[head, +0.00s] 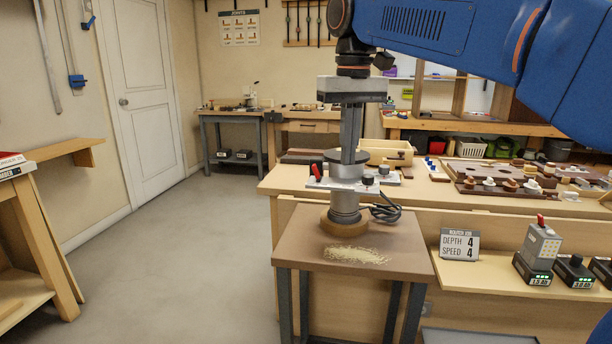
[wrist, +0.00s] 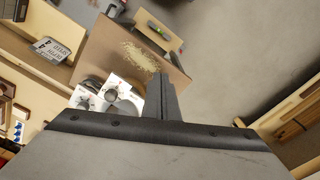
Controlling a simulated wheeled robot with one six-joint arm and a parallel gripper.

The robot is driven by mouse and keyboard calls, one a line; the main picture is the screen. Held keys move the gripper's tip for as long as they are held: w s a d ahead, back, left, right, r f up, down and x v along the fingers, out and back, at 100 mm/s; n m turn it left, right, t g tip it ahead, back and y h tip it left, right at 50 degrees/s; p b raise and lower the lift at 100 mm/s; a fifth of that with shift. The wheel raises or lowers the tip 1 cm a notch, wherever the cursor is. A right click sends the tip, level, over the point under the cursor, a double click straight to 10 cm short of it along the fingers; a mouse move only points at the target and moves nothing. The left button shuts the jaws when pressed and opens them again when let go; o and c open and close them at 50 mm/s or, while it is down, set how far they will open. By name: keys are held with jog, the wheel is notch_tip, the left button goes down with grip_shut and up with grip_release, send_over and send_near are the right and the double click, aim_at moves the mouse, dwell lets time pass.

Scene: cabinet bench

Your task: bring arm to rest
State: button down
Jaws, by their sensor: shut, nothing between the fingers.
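My gripper (head: 349,160) points straight down from my blue arm, its two fingers closed together with nothing between them. In the wrist view my gripper (wrist: 160,85) shows the same closed fingers. The fingertips are above or just behind the router (head: 345,203); I cannot tell whether they touch it. The router is grey with a white plate, a red-tipped lever and dark knobs, and stands upright on a round wooden piece on a small brown-topped table (head: 300,250). In the wrist view the router (wrist: 122,97) is left of the fingers.
Pale sawdust (head: 354,255) lies on the small table. A "depth 4, speed 4" sign (head: 459,245) and several battery chargers (head: 533,270) are on a shelf at right. The long bench behind holds a beige bin (head: 386,152) and trays of wooden parts. Open floor (head: 180,270) lies at left.

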jog(key=s+d+f+m+t, duration=0.1)
jog(key=s+d+f, duration=0.5)
jog(key=s+f, duration=0.2)
jog(key=s+d+f+m+t, duration=0.1)
jog(key=s+d+f+t, duration=0.1)
jog(key=s+d+f, duration=0.5)
jog(key=s+d+f+m+t, duration=0.1)
jog(key=s+d+f, duration=0.6)
jog(key=f, duration=0.8)
jog(key=shift+s+d+f+m, duration=0.15)
jog(key=shift+s+f+m, duration=0.2)
jog(key=shift+s, duration=0.45)
